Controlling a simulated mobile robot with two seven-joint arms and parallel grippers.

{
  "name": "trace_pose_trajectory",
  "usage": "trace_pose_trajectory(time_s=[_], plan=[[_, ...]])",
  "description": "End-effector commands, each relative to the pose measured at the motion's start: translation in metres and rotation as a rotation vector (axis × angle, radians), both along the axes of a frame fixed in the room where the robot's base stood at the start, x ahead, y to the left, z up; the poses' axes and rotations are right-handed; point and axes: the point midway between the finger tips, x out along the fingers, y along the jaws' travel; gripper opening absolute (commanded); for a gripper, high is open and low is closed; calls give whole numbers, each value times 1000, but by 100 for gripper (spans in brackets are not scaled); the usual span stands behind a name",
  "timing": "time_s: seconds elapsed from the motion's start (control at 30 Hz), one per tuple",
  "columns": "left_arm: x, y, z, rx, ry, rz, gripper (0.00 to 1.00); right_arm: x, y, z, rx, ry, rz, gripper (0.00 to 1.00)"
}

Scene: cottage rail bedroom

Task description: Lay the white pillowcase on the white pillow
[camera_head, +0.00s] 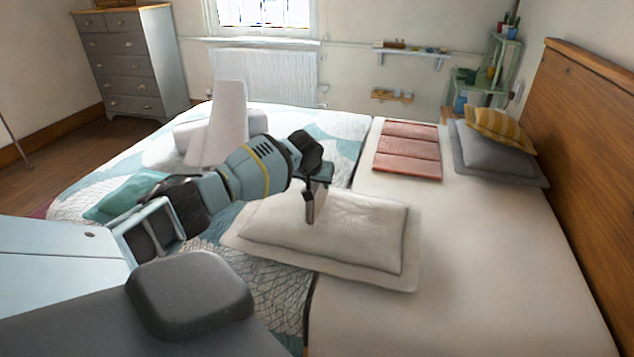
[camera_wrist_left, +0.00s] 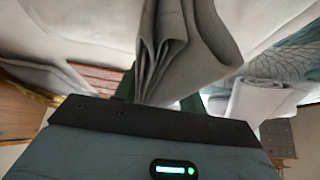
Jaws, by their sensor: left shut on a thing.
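The white pillow (camera_head: 404,282) lies flat on the near middle of the bed, its pale border showing around a raised middle. My left gripper (camera_head: 311,215) points down over the pillow's far half. In the left wrist view my left gripper (camera_wrist_left: 150,100) is shut on a gathered, folded whitish cloth, the white pillowcase (camera_wrist_left: 205,45). Its folds bunch at the fingertips and spread away over the pillow. In the head view its outline is hard to tell from the pillow of like colour. My right gripper is not in view.
A folded pink cloth (camera_head: 408,150), a grey pillow (camera_head: 485,155) and a yellow striped cushion (camera_head: 500,127) lie toward the headboard (camera_head: 580,140). A white piece (camera_head: 221,125) stands up on the patterned bedspread (camera_head: 340,135) at the far left. The sheet at right is clear.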

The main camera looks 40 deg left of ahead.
Motion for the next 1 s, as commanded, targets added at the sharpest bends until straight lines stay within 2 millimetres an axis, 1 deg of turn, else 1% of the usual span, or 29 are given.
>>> trace_pose_trajectory(time_s=[0.23, 0.7, 0.73, 0.87, 1.0], plan=[[1, 0, 1, -1, -3, 0, 11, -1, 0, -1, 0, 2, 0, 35], [0, 0, -11, -1, -3, 0, 11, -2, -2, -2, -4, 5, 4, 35], [0, 0, -11, -1, -2, -1, 45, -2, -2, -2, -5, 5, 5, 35], [0, 0, -11, 0, -1, -1, 62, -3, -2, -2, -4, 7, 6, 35], [0, 0, -11, 0, -1, -1, 62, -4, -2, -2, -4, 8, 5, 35]])
